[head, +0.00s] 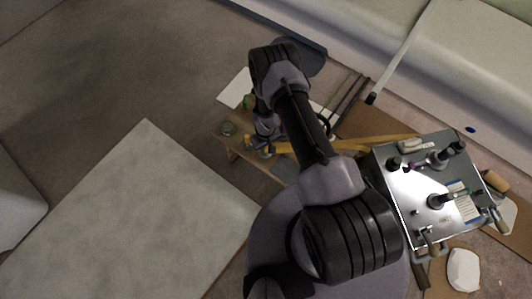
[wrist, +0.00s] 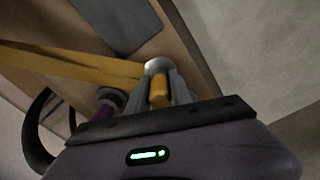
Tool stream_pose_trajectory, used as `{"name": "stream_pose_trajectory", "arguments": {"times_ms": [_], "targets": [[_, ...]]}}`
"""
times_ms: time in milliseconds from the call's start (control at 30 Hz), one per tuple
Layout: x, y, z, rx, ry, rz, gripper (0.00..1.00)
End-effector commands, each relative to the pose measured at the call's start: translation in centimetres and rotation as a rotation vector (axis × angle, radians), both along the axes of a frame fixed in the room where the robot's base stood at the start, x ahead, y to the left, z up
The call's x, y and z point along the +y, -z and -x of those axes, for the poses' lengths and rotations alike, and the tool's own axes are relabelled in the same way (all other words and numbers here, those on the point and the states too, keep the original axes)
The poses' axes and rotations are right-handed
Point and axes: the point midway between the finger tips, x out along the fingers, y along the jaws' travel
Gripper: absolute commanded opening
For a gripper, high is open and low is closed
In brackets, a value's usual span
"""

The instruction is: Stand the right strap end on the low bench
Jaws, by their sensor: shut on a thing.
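My gripper (head: 264,143) is low at the bench in the head view, partly hidden by my arm. In the wrist view my gripper (wrist: 160,92) is shut on a yellow-orange strap end (wrist: 158,90) with a bright metal part at its tip. The yellow strap (wrist: 60,62) runs left from there; in the head view the yellow strap (head: 350,144) stretches right toward a metal box. The low wooden bench (head: 232,143) is below the gripper. Its brown top (wrist: 185,55) fills the upper middle of the wrist view. Whether the strap end touches the bench cannot be told.
A metal box (head: 418,194) with knobs and fittings stands at right. A pale panel (head: 130,215) lies at lower left. The carpet at upper left is clear.

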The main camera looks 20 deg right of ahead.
Motion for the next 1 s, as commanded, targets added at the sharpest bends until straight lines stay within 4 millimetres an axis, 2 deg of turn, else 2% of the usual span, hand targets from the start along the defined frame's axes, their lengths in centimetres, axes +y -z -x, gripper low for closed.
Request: {"name": "stream_pose_trajectory", "arguments": {"times_ms": [33, 133, 467, 500, 600, 900, 1000], "targets": [[-0.1, 1.9, 0.2, 0.002, 0.001, 0.000, 0.00], [-0.1, 3.9, 0.2, 0.002, 0.001, -0.001, 0.00], [-0.1, 3.8, 0.2, 0.001, 0.001, 0.000, 0.00], [-0.1, 3.9, 0.2, 0.001, 0.001, 0.000, 0.28], [-0.1, 3.8, 0.2, 0.001, 0.001, 0.000, 0.48], [-0.1, 3.7, 0.2, 0.001, 0.001, 0.000, 0.48], [-0.1, 2.3, 0.2, 0.001, 0.001, 0.000, 0.48]]}}
